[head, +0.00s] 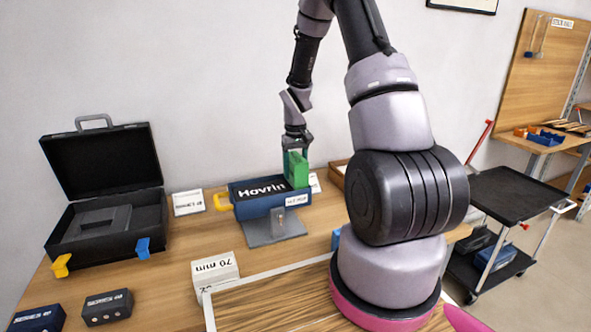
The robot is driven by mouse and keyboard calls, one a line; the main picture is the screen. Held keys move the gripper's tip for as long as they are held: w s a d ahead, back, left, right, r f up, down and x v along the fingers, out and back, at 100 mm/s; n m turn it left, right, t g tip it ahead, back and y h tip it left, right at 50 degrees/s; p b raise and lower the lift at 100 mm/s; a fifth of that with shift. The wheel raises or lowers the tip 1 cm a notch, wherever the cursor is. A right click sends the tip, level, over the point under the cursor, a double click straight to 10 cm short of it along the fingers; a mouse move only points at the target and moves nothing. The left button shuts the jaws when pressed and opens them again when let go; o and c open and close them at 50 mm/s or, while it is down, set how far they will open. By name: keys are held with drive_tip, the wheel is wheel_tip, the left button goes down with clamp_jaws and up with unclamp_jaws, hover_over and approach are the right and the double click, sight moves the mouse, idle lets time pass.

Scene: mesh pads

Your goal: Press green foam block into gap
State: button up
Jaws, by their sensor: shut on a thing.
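My gripper (295,146) points down at the back middle of the table. It is shut on the green foam block (299,172), which is held upright. The block's lower end is at the right end of the top of a dark blue box marked "Havrin" (250,207). I cannot tell whether the block is inside a gap there or just in front of or above it. The gap itself is not clearly visible. A grey metal stand (272,230) is at the front of the blue box, and a yellow handle (221,202) is at its left.
An open black case (107,225) stands at the left. A "70 mm" block (215,271) and dark blue boxes (107,307) are nearer. My arm hides part of the table's right side. A black cart (512,207) stands right.

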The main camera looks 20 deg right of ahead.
drive_tip(key=shift+f, duration=0.4)
drive_tip(key=o, duration=1.3)
drive_tip(key=shift+o, duration=0.2)
drive_tip(key=shift+r, duration=0.1)
wheel_tip(320, 180, up, 13)
drive_tip(key=shift+r, duration=0.1)
drive_tip(key=s+a+r+m+t, duration=0.1)
drive_tip(key=s+a+r+t, duration=0.1)
drive_tip(key=s+r, duration=0.45)
drive_tip(key=s+a+r+m+t, duration=0.1)
drive_tip(key=s+a+r, duration=0.25)
drive_tip(key=r, duration=0.55)
drive_tip(key=s+a+r+m+t+y, duration=0.1)
drive_tip(key=s+r+t, duration=0.1)
drive_tip(key=s, duration=0.5)
drive_tip(key=s+a+r+m+t+y, duration=0.1)
drive_tip(key=s+r, duration=0.3)
drive_tip(key=s, duration=0.4)
drive_tip(key=shift+s+a+r+t, duration=0.15)
drive_tip(key=shift+a+t, duration=0.25)
drive_tip(key=shift+t, duration=0.2)
